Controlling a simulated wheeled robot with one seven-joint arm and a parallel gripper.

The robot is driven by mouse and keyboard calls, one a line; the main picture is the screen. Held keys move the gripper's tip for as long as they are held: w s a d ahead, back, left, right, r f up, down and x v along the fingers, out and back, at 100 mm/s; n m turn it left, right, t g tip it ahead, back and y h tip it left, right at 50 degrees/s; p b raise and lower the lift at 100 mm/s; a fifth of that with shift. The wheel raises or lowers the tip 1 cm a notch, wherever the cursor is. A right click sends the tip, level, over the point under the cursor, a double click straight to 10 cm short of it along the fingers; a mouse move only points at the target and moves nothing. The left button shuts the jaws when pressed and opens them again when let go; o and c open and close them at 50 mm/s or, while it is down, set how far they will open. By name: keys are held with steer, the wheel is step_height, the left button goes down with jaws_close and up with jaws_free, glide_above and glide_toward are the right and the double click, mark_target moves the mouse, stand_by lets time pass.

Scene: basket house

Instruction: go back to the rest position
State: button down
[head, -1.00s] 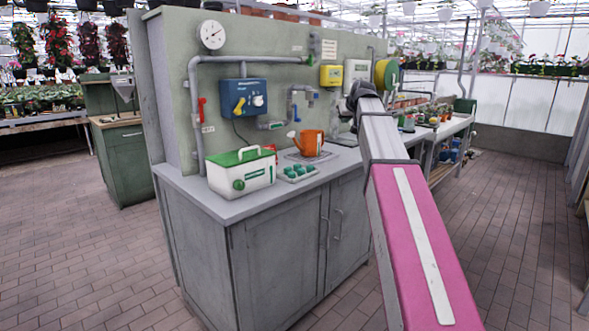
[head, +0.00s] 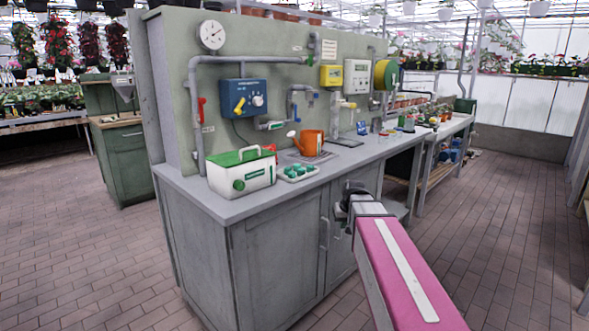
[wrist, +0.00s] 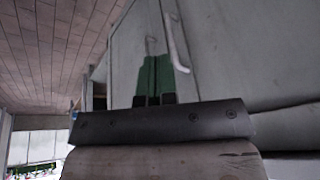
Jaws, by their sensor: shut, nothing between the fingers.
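In the head view my arm's end is low, in front of the right part of the grey cabinet (head: 275,260) and below the counter edge. The fingertips are hidden there behind the arm.
The grey counter (head: 235,208) holds a white-green box (head: 240,176), a tray of green items (head: 298,172) and an orange watering can (head: 311,143). Brick floor (head: 490,240) is clear at right.

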steer(key=s+f+g+h, duration=0.1)
steer(key=s+f+g, duration=0.2)
steer(key=s+f, duration=1.2)
steer(key=s, duration=0.3)
steer(key=shift+f+m+g, duration=0.4)
